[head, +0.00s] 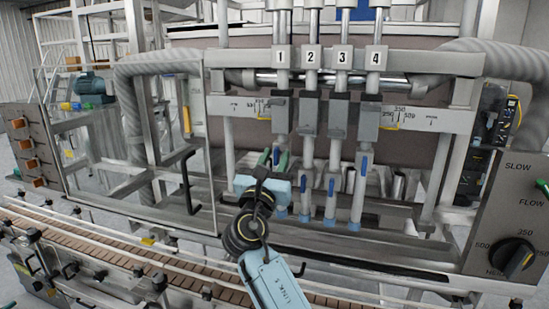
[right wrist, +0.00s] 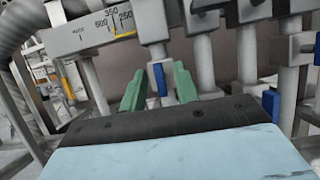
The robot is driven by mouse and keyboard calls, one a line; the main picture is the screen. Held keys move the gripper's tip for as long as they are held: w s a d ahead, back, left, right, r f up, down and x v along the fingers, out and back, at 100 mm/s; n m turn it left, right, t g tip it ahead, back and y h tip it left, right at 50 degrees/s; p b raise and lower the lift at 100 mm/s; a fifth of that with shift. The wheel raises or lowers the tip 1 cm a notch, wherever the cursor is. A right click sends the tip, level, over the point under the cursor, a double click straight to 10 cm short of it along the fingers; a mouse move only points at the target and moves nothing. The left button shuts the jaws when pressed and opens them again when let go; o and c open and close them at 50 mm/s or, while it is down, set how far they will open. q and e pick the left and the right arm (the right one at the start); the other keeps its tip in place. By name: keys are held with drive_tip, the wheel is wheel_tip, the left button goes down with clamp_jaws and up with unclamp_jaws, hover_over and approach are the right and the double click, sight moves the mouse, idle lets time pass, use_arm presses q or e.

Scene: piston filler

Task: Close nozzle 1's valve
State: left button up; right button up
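Nozzle 1 (head: 281,115) is the leftmost of the numbered nozzles in the head view, under the label "1". Its blue valve handle (right wrist: 160,79) shows upright in the right wrist view, against the grey nozzle tube. In the head view my gripper mostly hides this handle. My right gripper (head: 274,160) is in front of nozzle 1, with its green fingers pointing at it. In the right wrist view the fingers (right wrist: 159,87) are apart, one on each side of the handle, with gaps visible. Whether the tips reach the handle's depth I cannot tell. My left gripper is not in view.
Nozzles 2 (head: 309,115), 3 (head: 338,118) and 4 (head: 370,120) stand close to the right, each with an upright blue handle. A conveyor (head: 110,262) runs in front below. A control panel (head: 510,220) with a black knob stands at the right.

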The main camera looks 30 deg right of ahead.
clamp_jaws()
idle(0.3)
drive_tip(key=m+g+h+b, duration=0.1)
drive_tip(key=m+g+b, duration=0.1)
drive_tip(key=m, duration=0.3)
drive_tip(key=shift+f+m+b, duration=0.15)
drive_tip(key=shift+m+b, duration=0.15)
drive_tip(key=shift+b, duration=0.6)
drive_tip(key=m+g+b, duration=0.1)
drive_tip(key=m, duration=0.2)
drive_tip(key=m+g+h+b, duration=0.1)
drive_tip(key=m+g+b, duration=0.1)
drive_tip(key=m, duration=0.1)
drive_tip(key=shift+a, duration=0.1)
drive_tip(key=m+g+b, duration=0.1)
drive_tip(key=m, duration=0.2)
drive_tip(key=shift+w+m+g, duration=0.1)
drive_tip(key=shift+m+g, duration=0.7)
drive_tip(key=shift+m, duration=0.5)
drive_tip(key=m, duration=0.1)
drive_tip(key=m+y, duration=0.1)
drive_tip(key=m, duration=0.1)
drive_tip(key=m+g+y, duration=0.1)
drive_tip(key=m, duration=0.1)
drive_tip(key=shift+r, duration=0.25)
drive_tip(key=shift+m, duration=0.3)
